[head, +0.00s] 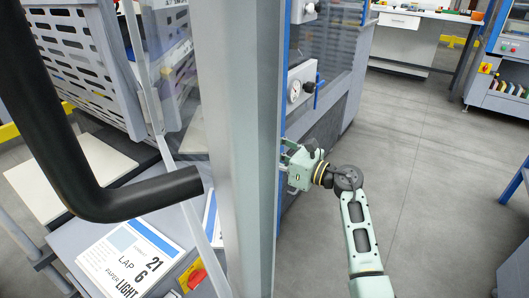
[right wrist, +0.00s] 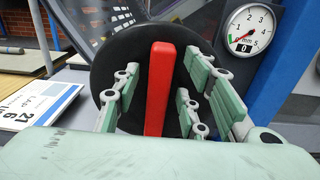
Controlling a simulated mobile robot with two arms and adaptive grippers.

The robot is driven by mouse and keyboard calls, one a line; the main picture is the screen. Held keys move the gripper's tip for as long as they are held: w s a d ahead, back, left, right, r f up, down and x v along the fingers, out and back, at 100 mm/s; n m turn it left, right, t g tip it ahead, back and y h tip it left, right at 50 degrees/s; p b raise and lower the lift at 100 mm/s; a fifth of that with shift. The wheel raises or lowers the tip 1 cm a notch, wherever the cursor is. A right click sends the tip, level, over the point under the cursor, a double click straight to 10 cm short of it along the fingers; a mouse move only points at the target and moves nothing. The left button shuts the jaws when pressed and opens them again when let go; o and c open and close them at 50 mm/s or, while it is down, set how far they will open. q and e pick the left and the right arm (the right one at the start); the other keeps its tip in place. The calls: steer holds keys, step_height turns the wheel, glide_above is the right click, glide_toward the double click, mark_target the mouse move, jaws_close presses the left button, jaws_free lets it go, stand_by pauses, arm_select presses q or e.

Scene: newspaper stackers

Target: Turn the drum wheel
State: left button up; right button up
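The drum wheel, a round black disc (right wrist: 112,62) with a raised red bar (right wrist: 160,88) across it, fills the middle of the right wrist view. My right gripper (right wrist: 157,95) is open, its green-grey fingers on both sides of the red bar, with visible gaps between fingers and bar. In the head view my right gripper (head: 299,166) is beside the machine's blue edge, just right of the grey post. There the wheel is hidden by the post or gripper. My left gripper is not in view.
A grey post (head: 238,130) and a thick black bent handle (head: 75,165) stand close in front. A dial gauge (right wrist: 250,28) is right of the wheel. A printed paper stack (head: 130,258) lies lower left. Grey floor (head: 430,180) at right is clear.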

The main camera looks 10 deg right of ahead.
jaws_close()
stand_by(0.3)
stand_by(0.3)
